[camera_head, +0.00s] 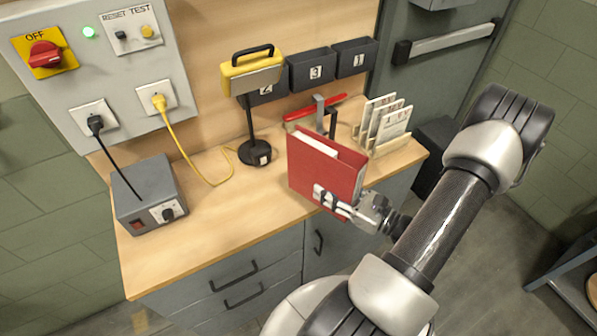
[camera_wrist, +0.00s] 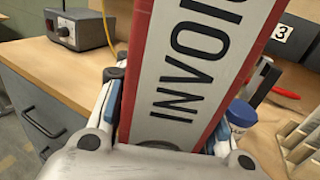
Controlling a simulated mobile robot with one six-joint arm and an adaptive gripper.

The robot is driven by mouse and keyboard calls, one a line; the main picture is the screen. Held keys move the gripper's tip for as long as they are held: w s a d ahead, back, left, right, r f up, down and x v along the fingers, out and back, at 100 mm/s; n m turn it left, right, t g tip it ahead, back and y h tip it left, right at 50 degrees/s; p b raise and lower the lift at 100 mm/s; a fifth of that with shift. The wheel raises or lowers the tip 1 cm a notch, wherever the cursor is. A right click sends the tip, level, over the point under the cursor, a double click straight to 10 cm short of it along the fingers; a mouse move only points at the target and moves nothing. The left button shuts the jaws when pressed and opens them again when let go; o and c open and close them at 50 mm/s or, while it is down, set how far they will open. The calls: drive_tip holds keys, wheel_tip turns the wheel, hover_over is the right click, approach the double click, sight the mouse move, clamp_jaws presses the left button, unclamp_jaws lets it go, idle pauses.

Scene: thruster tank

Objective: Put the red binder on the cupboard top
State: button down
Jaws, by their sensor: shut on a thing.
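The red binder (camera_head: 312,168) stands roughly upright at the front edge of the wooden cupboard top (camera_head: 225,208). My gripper (camera_head: 335,203) is shut on the binder's lower spine side, from the front right. In the wrist view the binder's spine, with its white label (camera_wrist: 198,60) reading "INVOIC…", fills the middle between my gripper's two fingers (camera_wrist: 165,110). The binder's lower part is hidden by my gripper. I cannot tell whether its bottom edge touches the top.
A grey power box (camera_head: 150,195) and a yellow lamp (camera_head: 252,75) stand left of the binder. Behind it are a red tool (camera_head: 300,113), wall bins (camera_head: 312,70) and a card rack (camera_head: 382,125). A blue-lidded jar (camera_wrist: 241,113) shows beside the binder. The front left middle is clear.

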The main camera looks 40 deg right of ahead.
drive_tip(key=w+d+b, duration=0.2)
drive_tip(key=w+d, duration=0.1)
drive_tip(key=w, duration=0.9)
drive_tip(key=f+b, duration=0.1)
drive_tip(key=f, duration=0.1)
drive_tip(key=f+b, duration=0.1)
drive_tip(key=f, duration=0.1)
drive_tip(key=w+f+b, duration=0.1)
drive_tip(key=f, duration=0.2)
drive_tip(key=shift+d, duration=0.1)
drive_tip(key=shift+r, duration=0.1)
drive_tip(key=c, duration=1)
unclamp_jaws()
drive_tip(key=shift+c, duration=0.2)
